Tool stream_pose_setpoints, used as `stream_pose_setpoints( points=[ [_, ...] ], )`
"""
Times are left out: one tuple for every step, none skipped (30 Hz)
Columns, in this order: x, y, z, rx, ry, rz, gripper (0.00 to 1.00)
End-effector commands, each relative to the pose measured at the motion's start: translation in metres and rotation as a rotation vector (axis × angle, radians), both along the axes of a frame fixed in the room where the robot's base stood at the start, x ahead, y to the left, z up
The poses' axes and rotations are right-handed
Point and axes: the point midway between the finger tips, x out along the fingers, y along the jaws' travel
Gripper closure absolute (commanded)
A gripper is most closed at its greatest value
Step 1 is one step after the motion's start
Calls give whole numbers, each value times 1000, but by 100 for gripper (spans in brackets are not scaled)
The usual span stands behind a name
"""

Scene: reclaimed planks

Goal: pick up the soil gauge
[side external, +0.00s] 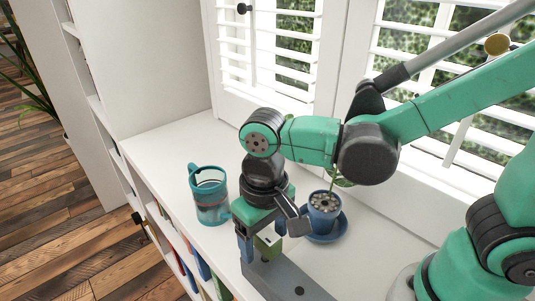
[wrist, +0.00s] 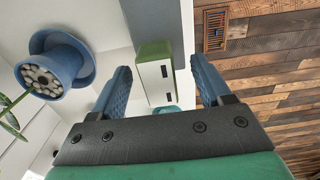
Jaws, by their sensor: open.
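A small box with a green side and a white face with dark slots, which I take for the soil gauge, shows in the wrist view (wrist: 155,75). It lies between my two blue fingers there, with a gap on each side. In the side view the box (side external: 268,242) is partly hidden by my gripper (side external: 262,243). My gripper points down over the white shelf top with its fingers apart around the box. I cannot tell how deep the box sits between them.
A blue pot (side external: 323,207) with a plant stands on a blue saucer to the right of my gripper. A teal-rimmed mug (side external: 211,203) stands to the left. A grey slab (side external: 283,280) lies at the shelf's front. White shutters (side external: 268,45) stand behind.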

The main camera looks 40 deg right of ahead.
Motion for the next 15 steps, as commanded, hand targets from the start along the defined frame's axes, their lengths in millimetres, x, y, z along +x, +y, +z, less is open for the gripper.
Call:
stream_pose_setpoints(
  points=[
    [0,0,-5,0,0,0,29],
    [0,0,-7,0,-1,0,29],
    [0,0,-10,0,-1,0,29],
    [0,0,-12,0,-1,0,29],
    [0,0,-13,0,-1,0,29],
    [0,0,-15,1,-1,0,29],
    [0,0,-15,1,-1,0,29],
    [0,0,-16,1,-1,0,29],
    [0,0,-17,1,-1,0,29],
    [0,0,-17,1,-1,0,29],
    [0,0,-17,1,-1,0,29],
    [0,-1,-17,1,-1,0,29],
    [0,-1,-17,1,-1,0,29],
    [0,-1,-17,1,-1,0,29],
    [0,-1,-17,1,-1,0,29]
  ],
)
